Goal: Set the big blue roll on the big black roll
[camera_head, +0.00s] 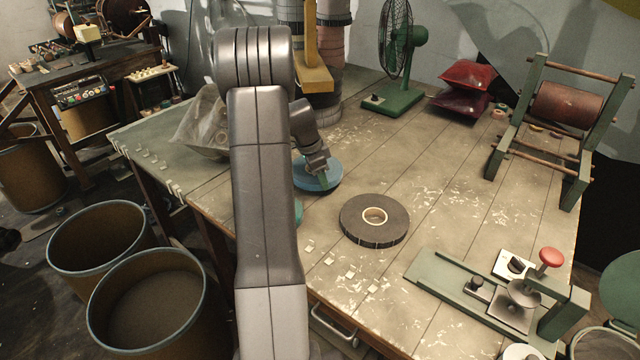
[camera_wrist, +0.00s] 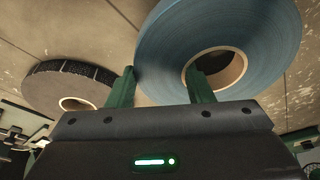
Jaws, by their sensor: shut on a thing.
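The big blue roll (camera_head: 312,182) is in my gripper (camera_head: 322,176), left of and behind the big black roll in the head view. In the wrist view, one green finger of my gripper (camera_wrist: 161,72) is in the core hole of the blue roll (camera_wrist: 262,35) and the other is at its outer side. My gripper is shut on the roll's wall. I cannot tell whether the roll touches the table. The big black roll (camera_head: 357,230) lies flat on the table with its pale core showing; it also shows at left in the wrist view (camera_wrist: 45,84).
A small teal thing (camera_head: 298,212) is mostly hidden behind my arm. A green fan (camera_head: 400,98), red bags (camera_head: 466,80) and a roller stand (camera_head: 510,130) are at the back. A green device (camera_head: 450,278) stands front right.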

